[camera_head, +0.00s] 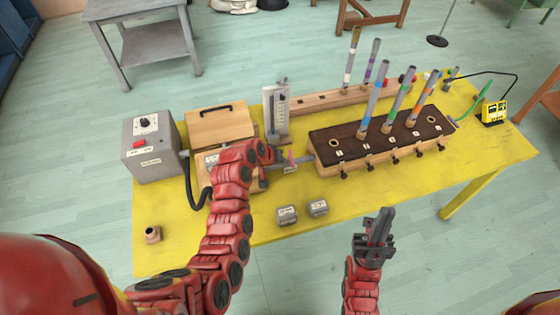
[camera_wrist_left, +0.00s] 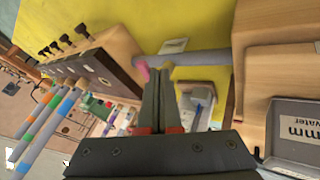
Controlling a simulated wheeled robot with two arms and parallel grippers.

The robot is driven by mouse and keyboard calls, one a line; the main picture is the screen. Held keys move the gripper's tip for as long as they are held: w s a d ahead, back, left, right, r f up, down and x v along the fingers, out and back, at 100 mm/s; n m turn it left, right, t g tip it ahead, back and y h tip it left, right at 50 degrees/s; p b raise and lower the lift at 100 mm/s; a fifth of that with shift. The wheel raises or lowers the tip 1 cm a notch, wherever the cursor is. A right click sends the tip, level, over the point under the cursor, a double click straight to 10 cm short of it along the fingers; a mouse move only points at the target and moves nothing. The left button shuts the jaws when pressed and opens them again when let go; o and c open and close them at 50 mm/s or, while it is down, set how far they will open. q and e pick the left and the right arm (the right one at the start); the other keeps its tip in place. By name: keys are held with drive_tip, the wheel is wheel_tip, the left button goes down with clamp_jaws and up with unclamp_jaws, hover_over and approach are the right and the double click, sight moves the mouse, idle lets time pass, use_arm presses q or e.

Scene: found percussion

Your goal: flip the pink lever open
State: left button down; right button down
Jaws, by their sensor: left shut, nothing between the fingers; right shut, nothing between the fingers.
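The small pink lever (camera_head: 291,157) stands on the grey pipe (camera_head: 300,164) between the wooden box and the dark-topped wooden block. In the left wrist view the pink lever (camera_wrist_left: 143,72) shows just left of my fingertips, with the grey pipe (camera_wrist_left: 200,58) beyond. My left gripper (camera_head: 279,156) is shut and empty, close beside the lever; its fingers (camera_wrist_left: 160,74) are together in the wrist view. Whether they touch the lever I cannot tell. My right gripper (camera_head: 378,222) is shut and empty, in front of the table's front edge.
The dark-topped block (camera_head: 350,139) holds several upright tubes. A white gauge (camera_head: 276,108) stands behind the lever. A wooden box (camera_head: 220,124) and a grey control box (camera_head: 150,148) are at left. Two small grey blocks (camera_head: 287,215) (camera_head: 318,208) lie in front on the yellow table (camera_head: 265,228).

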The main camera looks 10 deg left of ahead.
use_arm(q)
drive_tip(key=shift+a, duration=0.1)
drive_tip(key=shift+w+f, duration=0.1)
drive_tip(key=shift+w, duration=0.05)
drive_tip(key=shift+w+a+b, duration=0.3)
drive_tip(key=shift+w+b, duration=0.3)
drive_tip(key=shift+b, duration=0.1)
